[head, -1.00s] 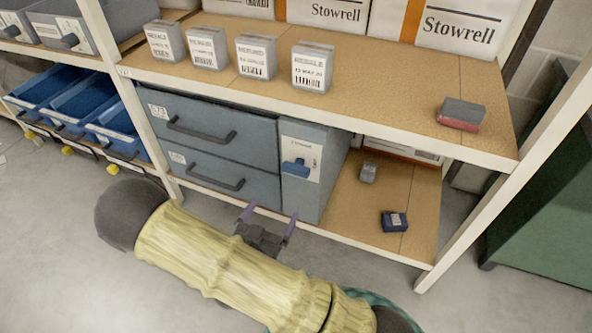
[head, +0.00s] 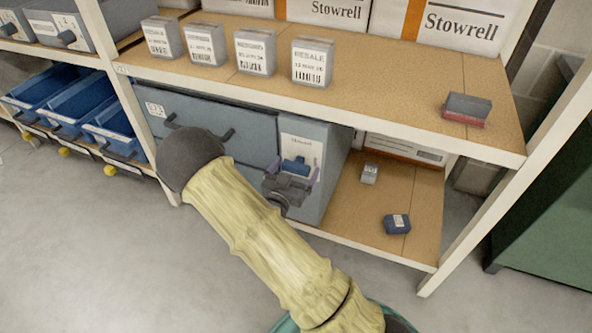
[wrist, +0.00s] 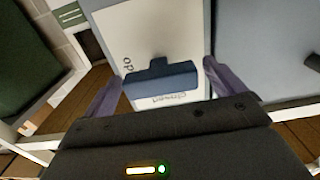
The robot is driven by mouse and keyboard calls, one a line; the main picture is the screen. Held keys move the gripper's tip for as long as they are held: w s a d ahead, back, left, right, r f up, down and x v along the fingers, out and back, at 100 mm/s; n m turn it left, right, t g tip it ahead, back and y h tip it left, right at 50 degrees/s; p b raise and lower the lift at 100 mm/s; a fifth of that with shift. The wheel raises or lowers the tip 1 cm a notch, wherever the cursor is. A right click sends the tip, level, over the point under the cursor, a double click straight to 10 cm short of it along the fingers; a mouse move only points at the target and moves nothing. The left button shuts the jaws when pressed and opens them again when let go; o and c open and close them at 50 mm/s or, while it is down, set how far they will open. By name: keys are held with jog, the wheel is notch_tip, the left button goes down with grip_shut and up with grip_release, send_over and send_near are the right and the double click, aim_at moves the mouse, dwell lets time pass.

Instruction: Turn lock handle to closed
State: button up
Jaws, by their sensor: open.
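The lock handle (head: 297,167) is a blue bar on a white label plate (head: 301,147) on the front of a grey cabinet unit. In the wrist view the handle (wrist: 161,80) lies crosswise, with a short stub at its middle. The upside-down word "Closed" (wrist: 176,98) shows beside it, and part of another word shows at the plate's left edge. My gripper (head: 293,172) is open in front of the plate, with its purple fingers on either side of the handle. In the wrist view the fingers (wrist: 160,84) stand apart from the bar's ends, with gaps showing.
Grey drawers (head: 218,115) with dark pull handles sit left of the lock, partly behind my arm. Small boxes stand on the shelf above (head: 390,95). A blue box (head: 397,224) and a grey box (head: 369,174) lie on the lower shelf. A white rack post (head: 500,210) stands at right.

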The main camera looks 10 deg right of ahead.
jog(key=shift+w+d, duration=0.2)
jog(key=shift+w, duration=0.15)
jog(key=c, duration=1)
